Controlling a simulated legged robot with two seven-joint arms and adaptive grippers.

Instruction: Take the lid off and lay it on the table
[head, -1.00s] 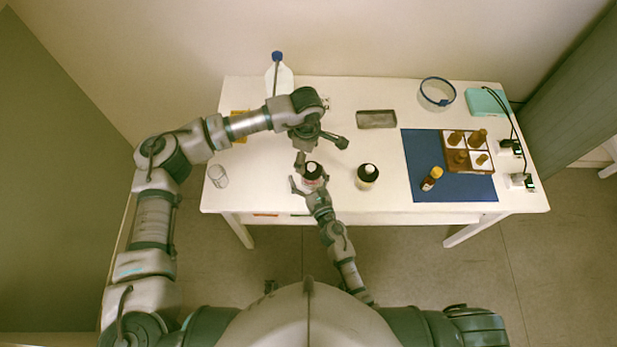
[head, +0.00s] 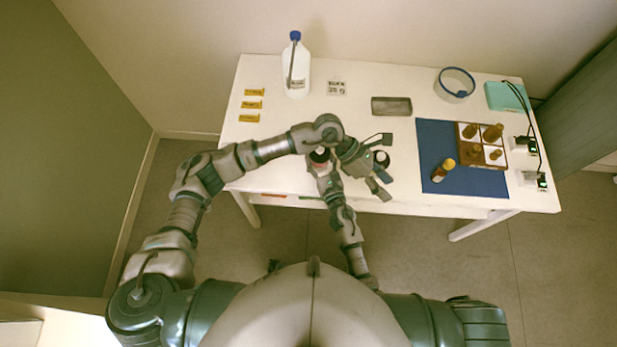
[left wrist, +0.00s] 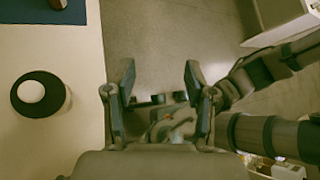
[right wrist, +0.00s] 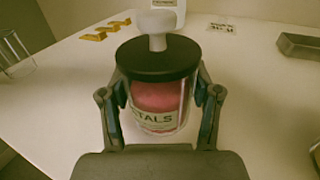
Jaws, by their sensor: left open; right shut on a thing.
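A clear jar of pink petals (right wrist: 155,100) stands on the table in the right wrist view. Its black lid (right wrist: 158,58) with a white knob (right wrist: 157,22) sits on top. My right gripper (right wrist: 161,88) is shut around the jar's sides, below the lid. In the head view the jar (head: 319,156) is partly hidden by my arms. My left gripper (head: 386,166) is open and empty, to the right of the jar near the front edge. The left wrist view shows its fingers (left wrist: 160,70) apart over the floor. The white table (head: 290,125) bears everything.
A second black-lidded jar (left wrist: 38,94) is beside my left gripper. Amber bottles stand in a divided tray (head: 481,166) on a blue mat (head: 435,135).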

